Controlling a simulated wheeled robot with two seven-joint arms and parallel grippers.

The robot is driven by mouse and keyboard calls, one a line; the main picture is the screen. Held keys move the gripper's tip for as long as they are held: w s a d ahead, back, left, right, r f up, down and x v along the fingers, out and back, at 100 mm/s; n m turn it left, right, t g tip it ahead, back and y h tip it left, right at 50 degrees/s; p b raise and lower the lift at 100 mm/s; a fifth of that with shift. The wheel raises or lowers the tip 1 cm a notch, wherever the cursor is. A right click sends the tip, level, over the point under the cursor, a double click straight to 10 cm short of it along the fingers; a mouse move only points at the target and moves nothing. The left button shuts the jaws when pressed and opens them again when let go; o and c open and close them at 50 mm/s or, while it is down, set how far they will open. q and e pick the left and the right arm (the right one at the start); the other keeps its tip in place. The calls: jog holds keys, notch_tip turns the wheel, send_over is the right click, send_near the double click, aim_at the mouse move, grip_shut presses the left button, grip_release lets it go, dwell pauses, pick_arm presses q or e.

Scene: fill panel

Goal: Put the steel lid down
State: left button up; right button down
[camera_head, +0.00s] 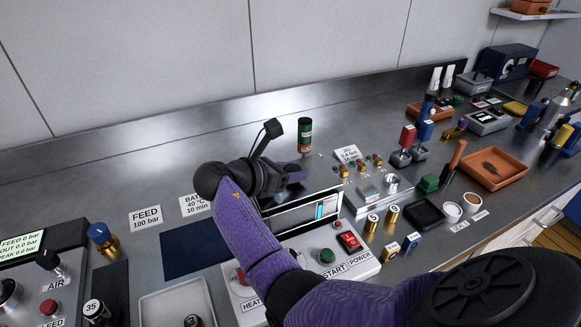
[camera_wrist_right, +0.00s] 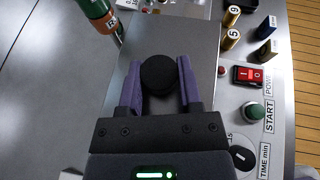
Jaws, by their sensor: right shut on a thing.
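My right gripper (camera_head: 292,178) is above the heater unit (camera_head: 345,258) with the HEAT, START and POWER labels. In the right wrist view the gripper (camera_wrist_right: 160,78) is shut on the round black knob (camera_wrist_right: 159,72) of the steel lid, with a purple finger on each side. The lid's flat grey plate (camera_wrist_right: 195,40) spreads beneath the knob. In the head view the hand and arm hide most of the lid, and I cannot tell whether it rests on the unit or hangs just above it. My left gripper is not in view.
A dark green and orange can (camera_head: 305,135) stands behind the gripper. A valve block (camera_head: 372,188) and small brass cylinders (camera_head: 372,222) stand right of the unit. A dark blue mat (camera_head: 195,246) lies bare to the left. A grey tray (camera_head: 150,310) is in front of it.

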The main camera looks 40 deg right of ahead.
jog(key=shift+f, duration=0.1)
jog(key=shift+c, duration=1.4)
grip_release()
jog(key=shift+r, duration=0.3)
jog(key=p+v, duration=0.1)
jog(key=v, duration=1.1)
jog(key=shift+r+p, duration=0.25)
jog(key=shift+p, duration=0.1)
